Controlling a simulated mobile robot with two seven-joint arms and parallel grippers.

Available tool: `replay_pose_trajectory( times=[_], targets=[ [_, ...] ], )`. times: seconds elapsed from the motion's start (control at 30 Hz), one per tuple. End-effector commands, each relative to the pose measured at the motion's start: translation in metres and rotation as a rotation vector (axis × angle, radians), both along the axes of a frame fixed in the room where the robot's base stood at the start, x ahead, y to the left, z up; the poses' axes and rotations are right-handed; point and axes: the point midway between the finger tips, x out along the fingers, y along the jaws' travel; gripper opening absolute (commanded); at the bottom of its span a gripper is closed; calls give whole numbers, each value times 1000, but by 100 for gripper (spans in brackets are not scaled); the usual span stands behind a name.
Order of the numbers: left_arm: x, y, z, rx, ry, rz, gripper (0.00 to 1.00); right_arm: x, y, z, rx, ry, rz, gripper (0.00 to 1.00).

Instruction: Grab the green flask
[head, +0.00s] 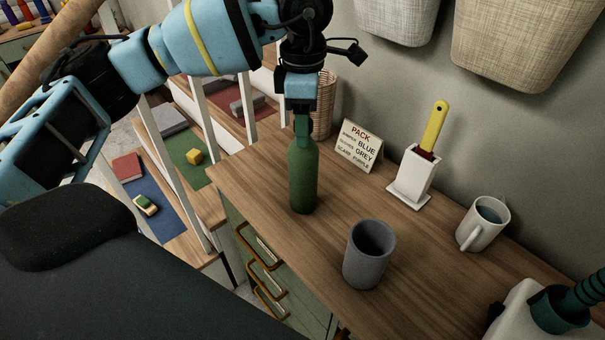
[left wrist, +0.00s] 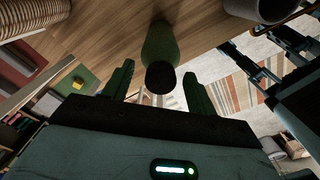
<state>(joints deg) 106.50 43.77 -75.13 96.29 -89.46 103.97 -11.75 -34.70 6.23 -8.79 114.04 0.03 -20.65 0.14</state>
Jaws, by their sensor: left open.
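The green flask (head: 303,178) is a tall bottle standing upright on the wooden bench top, near its left edge. My left gripper (head: 303,126) hangs over it, pointing down, with its fingers at the level of the flask's neck. In the left wrist view the flask (left wrist: 160,45) shows with its dark top toward the camera. There the left gripper (left wrist: 158,70) is open, with one finger on each side of the flask and visible gaps. My right gripper is not in view.
A grey cup (head: 369,255) stands close by, in front and right. A sign (head: 358,146), a white holder with a yellow-handled tool (head: 412,178) and a white mug (head: 483,223) stand along the wall. A wicker basket (head: 325,105) is behind the flask. Bare wood surrounds the flask.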

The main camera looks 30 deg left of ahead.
Motion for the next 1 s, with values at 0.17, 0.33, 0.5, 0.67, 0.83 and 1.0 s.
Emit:
replay_pose_trajectory(
  times=[0.17,0.33,0.5,0.67,0.83,1.0],
  targets=[
    [0,0,-5,0,0,-1,57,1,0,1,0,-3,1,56],
    [0,0,-5,0,0,-1,51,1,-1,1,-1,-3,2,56],
    [0,0,-4,0,0,-1,29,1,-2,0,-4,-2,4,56],
    [0,0,-4,0,0,-1,8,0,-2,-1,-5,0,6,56],
    [0,0,-4,0,0,-1,0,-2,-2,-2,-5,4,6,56],
    [0,0,-3,-1,-2,-1,0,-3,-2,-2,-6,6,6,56]
  ],
)
